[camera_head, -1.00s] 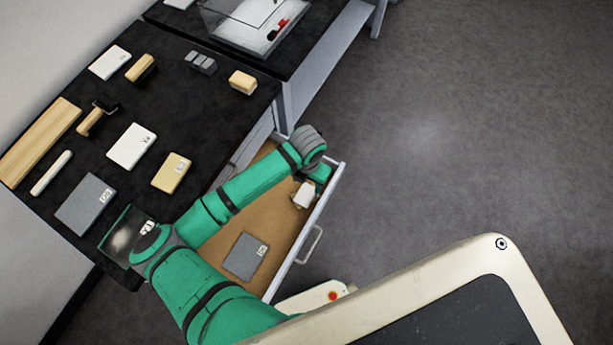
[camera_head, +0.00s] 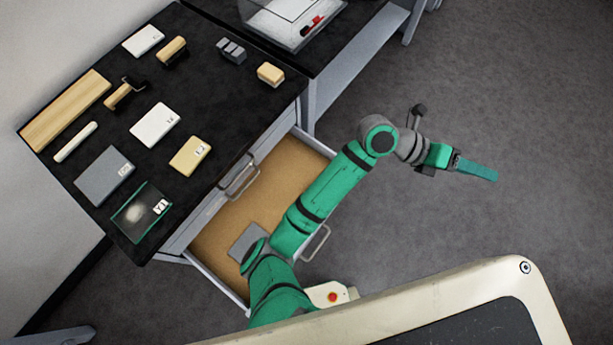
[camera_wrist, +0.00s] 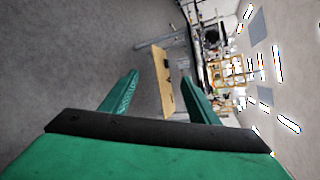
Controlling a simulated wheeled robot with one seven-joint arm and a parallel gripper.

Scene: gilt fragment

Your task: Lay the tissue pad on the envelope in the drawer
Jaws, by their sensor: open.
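My gripper (camera_head: 478,172) is stretched out to the right over open floor, clear of the bench and drawer. In the wrist view its two green fingers (camera_wrist: 160,95) are apart, with nothing held between them. The drawer (camera_head: 265,185) is pulled out, with a tan floor. A grey flat envelope (camera_head: 245,240) lies in its near end, partly covered by my arm. I cannot tell surely which item is the tissue pad.
The bench also holds a tan packet (camera_head: 190,155), a grey packet (camera_head: 105,175), a clear green-edged sheet (camera_head: 140,212), a wooden board (camera_head: 66,110) and small tools. A clear box (camera_head: 292,20) stands on the far bench. Floor at right is free.

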